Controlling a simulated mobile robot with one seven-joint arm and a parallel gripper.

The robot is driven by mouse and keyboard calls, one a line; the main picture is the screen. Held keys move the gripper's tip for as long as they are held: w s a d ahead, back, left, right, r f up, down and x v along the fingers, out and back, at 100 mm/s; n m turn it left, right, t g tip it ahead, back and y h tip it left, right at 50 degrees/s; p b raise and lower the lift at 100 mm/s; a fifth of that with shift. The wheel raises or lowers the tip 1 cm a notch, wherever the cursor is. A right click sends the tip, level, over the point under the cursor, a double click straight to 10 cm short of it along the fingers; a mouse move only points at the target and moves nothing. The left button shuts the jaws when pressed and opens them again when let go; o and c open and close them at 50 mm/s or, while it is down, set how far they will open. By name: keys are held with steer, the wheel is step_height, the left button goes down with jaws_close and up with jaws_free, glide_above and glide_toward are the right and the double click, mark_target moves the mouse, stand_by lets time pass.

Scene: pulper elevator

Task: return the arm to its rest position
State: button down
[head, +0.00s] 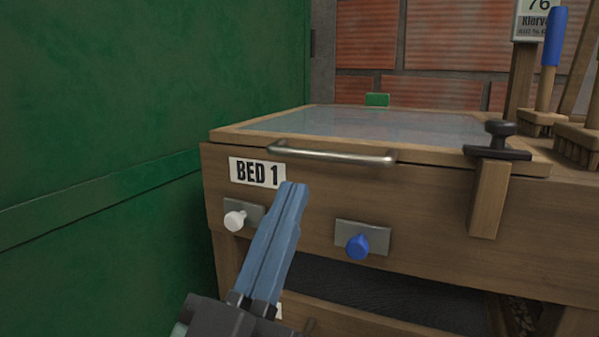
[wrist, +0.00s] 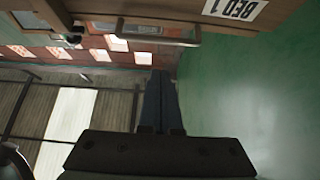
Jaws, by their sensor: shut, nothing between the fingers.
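My gripper (head: 292,190) has long blue fingers that lie together, shut and empty. In the head view it points up and slightly right, in front of the wooden bed cabinet (head: 420,228) and just below its BED 1 label (head: 257,173). In the wrist view my gripper (wrist: 160,75) shows from behind, with the metal handle (wrist: 160,37) beyond its tips. I cannot tell the exact gap to the cabinet front. Most of my arm is out of view.
A green wall (head: 110,120) stands close on the left. The cabinet front carries a white knob (head: 235,219), a blue knob (head: 358,246) and a metal handle (head: 333,155). A black clamp (head: 497,143) and brushes (head: 545,120) stand at the right.

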steer(key=s+d+r+n+t+y+p, duration=0.1)
steer(key=r+y+p, duration=0.3)
steer(key=r+p, duration=2.4)
steer(key=s+d+r+n+t+y+p, duration=0.2)
steer(key=s+r+y+p, duration=0.1)
steer(key=r+p, duration=2.5)
step_height(320, 180, up, 13)
steer(key=shift+d+f+n+y, duration=0.1)
steer(key=shift+d+n+y, duration=0.2)
steer(key=shift+y, duration=0.1)
